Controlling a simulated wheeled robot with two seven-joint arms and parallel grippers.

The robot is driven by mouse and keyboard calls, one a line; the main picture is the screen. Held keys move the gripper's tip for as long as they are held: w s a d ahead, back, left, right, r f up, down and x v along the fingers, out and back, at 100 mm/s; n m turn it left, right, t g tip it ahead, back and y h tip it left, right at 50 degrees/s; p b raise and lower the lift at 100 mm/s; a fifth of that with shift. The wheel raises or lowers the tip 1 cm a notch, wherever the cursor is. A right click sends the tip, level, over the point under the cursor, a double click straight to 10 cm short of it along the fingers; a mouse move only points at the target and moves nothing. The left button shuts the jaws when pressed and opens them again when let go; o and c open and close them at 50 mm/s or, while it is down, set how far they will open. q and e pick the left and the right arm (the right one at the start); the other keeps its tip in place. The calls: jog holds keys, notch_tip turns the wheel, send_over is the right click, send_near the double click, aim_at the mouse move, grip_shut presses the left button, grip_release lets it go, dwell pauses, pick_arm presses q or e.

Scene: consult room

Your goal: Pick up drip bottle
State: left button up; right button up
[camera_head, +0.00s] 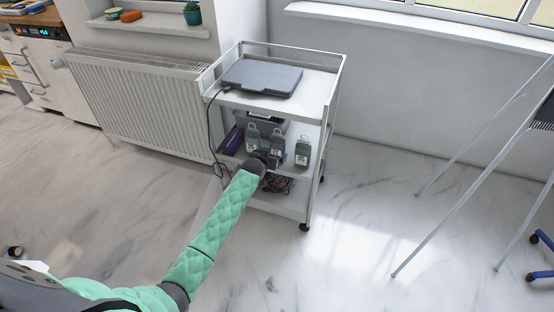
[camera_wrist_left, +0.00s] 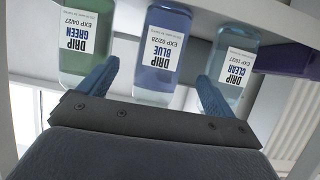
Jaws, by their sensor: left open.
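Three drip bottles stand upright on the middle shelf of a white cart. They are the clear one (camera_head: 252,138), the blue one (camera_head: 276,148) and the green one (camera_head: 303,152). The left wrist view shows them upside down, with labels reading DRIP GREEN (camera_wrist_left: 86,40), DRIP BLUE (camera_wrist_left: 166,50) and DRIP CLEAR (camera_wrist_left: 236,62). My left gripper (camera_head: 270,158) is at the front of that shelf. It is open (camera_wrist_left: 157,88), facing the blue bottle, which appears between its two blue fingers. I cannot tell whether the fingers touch any bottle. My right gripper is not in view.
The cart (camera_head: 325,90) carries a dark closed laptop (camera_head: 262,76) on top. A grey bin (camera_head: 268,125) and a purple box (camera_head: 232,140) sit behind and beside the bottles. Dark cables (camera_head: 278,184) lie lower down.

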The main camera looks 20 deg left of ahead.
aim_at(279, 145)
pick_arm(q)
jog(key=shift+w+a+r+t, duration=0.15)
jog(key=shift+w+r+t, duration=0.15)
jog(key=shift+w+r, duration=0.55)
jog(key=shift+w+f, duration=0.2)
jog(key=shift+w, duration=0.2)
jog(key=shift+d+f+x, duration=0.1)
jog(key=shift+f+x, duration=0.15)
jog(key=shift+x, duration=1.4)
jog(key=shift+d+f+x, duration=0.1)
jog(key=shift+f+x, duration=0.1)
jog(key=shift+x, duration=1.5)
jog(key=shift+s, duration=0.2)
jog(key=shift+c, duration=0.4)
jog(key=c, duration=1.2)
